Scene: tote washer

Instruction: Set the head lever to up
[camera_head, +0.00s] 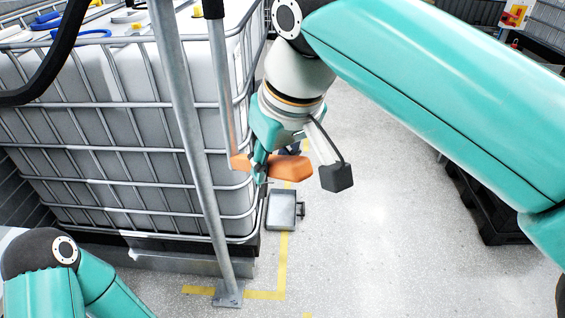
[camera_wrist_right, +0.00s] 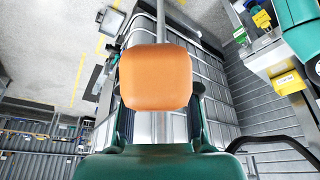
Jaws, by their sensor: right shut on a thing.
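The head lever shows as an orange grip (camera_head: 291,168) in the head view, beside the corner of a caged white tank. A thin grey rod (camera_head: 226,105) runs from near the grip's left end up to a dark fitting at the top. My right gripper (camera_head: 261,170) is shut on the orange grip, which sticks out on both sides of the fingers. In the right wrist view the orange grip (camera_wrist_right: 156,78) fills the middle, between the dark fingers, and hides much behind it. My left arm shows at the lower left; its gripper is out of view.
The caged white tank (camera_head: 115,140) fills the left side. A slanted grey post (camera_head: 203,175) stands in front of it on a foot plate. A small grey box (camera_head: 283,209) lies on the floor beside yellow lines. A black pallet (camera_head: 485,205) is at the right. The middle floor is clear.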

